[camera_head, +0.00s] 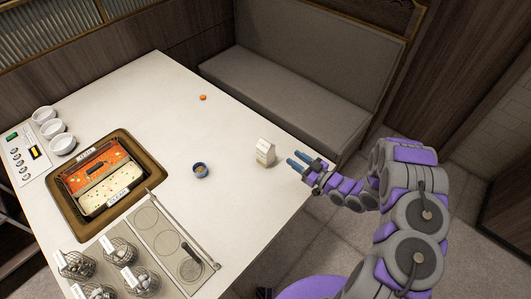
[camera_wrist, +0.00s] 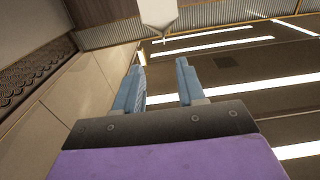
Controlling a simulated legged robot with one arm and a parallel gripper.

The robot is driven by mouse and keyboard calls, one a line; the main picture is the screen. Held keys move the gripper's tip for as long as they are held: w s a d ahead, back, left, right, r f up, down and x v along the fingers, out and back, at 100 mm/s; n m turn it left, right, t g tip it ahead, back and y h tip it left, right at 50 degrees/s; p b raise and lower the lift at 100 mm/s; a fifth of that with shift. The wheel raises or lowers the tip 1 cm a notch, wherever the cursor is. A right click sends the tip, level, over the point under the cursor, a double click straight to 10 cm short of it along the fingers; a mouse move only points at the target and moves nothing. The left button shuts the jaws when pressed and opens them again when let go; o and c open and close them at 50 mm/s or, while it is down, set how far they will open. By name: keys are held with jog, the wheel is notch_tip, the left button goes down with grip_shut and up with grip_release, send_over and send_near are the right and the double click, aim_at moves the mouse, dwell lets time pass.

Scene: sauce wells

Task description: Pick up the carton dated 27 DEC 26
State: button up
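A small cream carton with a gabled top (camera_head: 265,152) stands upright on the white table (camera_head: 240,115), near its right edge. No date can be read on it. My gripper (camera_head: 299,160) is just to the right of the carton, its blue fingers pointing toward it with a gap between. In the wrist view the two fingers (camera_wrist: 161,75) are apart with nothing between them. A pale pointed shape (camera_wrist: 158,12) at the top edge, past the fingertips, looks like part of the carton; it is cut off by the frame.
A two-part sauce pan (camera_head: 130,212), white cups (camera_head: 63,143) and wire baskets (camera_head: 75,265) are at the left. A grey bench (camera_head: 290,85) runs behind.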

aim_at(266, 140)
jog(key=shift+s+a+b+x, duration=0.1)
jog(key=shift+b+x, duration=0.25)
jog(key=shift+x, duration=2.15)
jog(key=shift+s+a+b+x, duration=0.15)
jog(key=shift+b+x, duration=0.2)
jog(key=shift+x, duration=2.2)
jog(key=shift+s+b+x, duration=0.1)
jog(key=shift+b+x, duration=0.25)
jog(key=shift+x, duration=2.15)
jog(key=shift+c, duration=0.3)
jog(key=shift+d+r, duration=0.1)
jog(key=shift+d, duration=0.1)
jog(key=c, duration=0.3)
grip_shut()
jog(key=shift+s, duration=0.1)
